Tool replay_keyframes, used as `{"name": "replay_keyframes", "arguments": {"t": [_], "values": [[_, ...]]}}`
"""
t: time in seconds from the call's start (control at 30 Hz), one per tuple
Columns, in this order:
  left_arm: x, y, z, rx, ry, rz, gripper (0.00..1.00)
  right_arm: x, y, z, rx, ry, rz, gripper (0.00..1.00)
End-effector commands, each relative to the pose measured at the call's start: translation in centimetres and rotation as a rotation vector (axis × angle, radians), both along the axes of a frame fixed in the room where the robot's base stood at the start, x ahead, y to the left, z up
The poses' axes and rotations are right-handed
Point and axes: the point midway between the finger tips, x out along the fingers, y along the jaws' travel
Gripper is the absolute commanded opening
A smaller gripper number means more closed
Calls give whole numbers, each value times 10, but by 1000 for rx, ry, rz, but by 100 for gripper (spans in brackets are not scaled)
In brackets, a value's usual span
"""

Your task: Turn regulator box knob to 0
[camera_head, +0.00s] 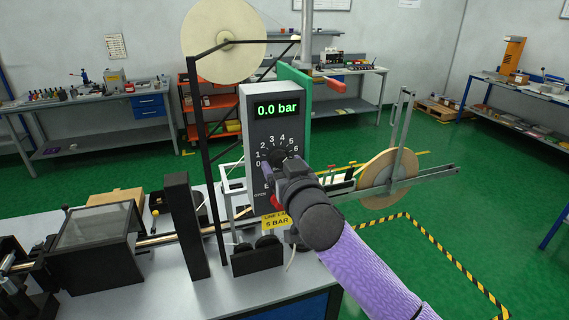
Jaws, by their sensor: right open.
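The grey regulator box (243,140) stands upright on the machine table, near the middle of the head view. Its green display (278,107) reads 0.0 bar. Below the display is a dial scale (262,143) with numbers from 0 to 6. The dark knob (279,154) sits at the centre of the scale and is partly hidden by my gripper. My right gripper (283,164) is open at the front of the box, right at the knob; I cannot tell whether its fingers touch it. The knob's pointer direction is not clear. My left gripper is not in view.
A yellow label (275,221) reading 5 BAR is below the dial. A large pale reel (223,42) on a black frame stands behind left, and a smaller tan reel (386,180) is at the right. A clear-lidded unit (97,228) occupies the table's left.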

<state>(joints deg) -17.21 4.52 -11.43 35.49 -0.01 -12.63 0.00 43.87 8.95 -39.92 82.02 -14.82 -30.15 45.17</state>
Motion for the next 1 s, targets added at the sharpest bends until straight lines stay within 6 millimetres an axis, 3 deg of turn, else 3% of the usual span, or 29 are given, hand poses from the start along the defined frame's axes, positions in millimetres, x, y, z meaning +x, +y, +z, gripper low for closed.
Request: {"name": "replay_keyframes", "arguments": {"t": [0.33, 0.7, 1.0], "values": [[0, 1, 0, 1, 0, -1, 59, 4, 2, 0, 0, 1, 1, 77], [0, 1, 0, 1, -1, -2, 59, 4, 2, 0, 0, 1, 1, 0], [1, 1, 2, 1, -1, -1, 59, 4, 2, 0, -22, -5, 0, 0]]}}
